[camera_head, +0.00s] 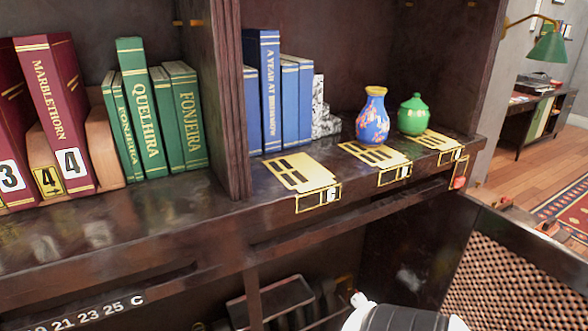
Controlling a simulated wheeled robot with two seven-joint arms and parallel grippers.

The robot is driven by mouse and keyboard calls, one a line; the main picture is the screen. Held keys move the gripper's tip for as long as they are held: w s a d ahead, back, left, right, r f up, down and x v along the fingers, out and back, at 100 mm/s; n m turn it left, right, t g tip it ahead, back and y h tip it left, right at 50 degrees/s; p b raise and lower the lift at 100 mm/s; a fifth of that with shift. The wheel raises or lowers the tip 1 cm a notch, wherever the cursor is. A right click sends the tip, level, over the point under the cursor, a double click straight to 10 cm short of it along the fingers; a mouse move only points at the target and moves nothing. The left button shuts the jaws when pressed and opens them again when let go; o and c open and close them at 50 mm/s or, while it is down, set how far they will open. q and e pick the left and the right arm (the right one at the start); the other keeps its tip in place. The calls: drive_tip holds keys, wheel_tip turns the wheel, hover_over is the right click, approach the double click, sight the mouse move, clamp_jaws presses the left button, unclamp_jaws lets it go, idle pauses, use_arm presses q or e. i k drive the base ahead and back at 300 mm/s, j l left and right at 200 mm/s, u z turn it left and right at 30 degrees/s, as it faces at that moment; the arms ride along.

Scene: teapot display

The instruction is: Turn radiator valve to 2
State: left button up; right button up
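I cannot make out a radiator valve for certain. A row of white numbers (88,313), reading about "20 21 23 25 C", is on a dark surface at the lower left, cut off by the frame's edge. Dark ribbed shapes (285,300) show in the shadowed space under the shelf; I cannot tell whether they are a radiator. A rounded white and black part is cut off at the bottom centre right; it may be part of my arm. No fingers of my left or right gripper show.
A dark wooden shelf (140,225) holds red, green and blue books, a blue vase (373,118) and a green lidded pot (413,116). Brass plates lie along its front. A woven-grille panel (510,285) stands at the lower right. Open floor (520,165) lies beyond.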

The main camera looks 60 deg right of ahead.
sight(358, 300)
drive_tip(key=z, duration=2.6)
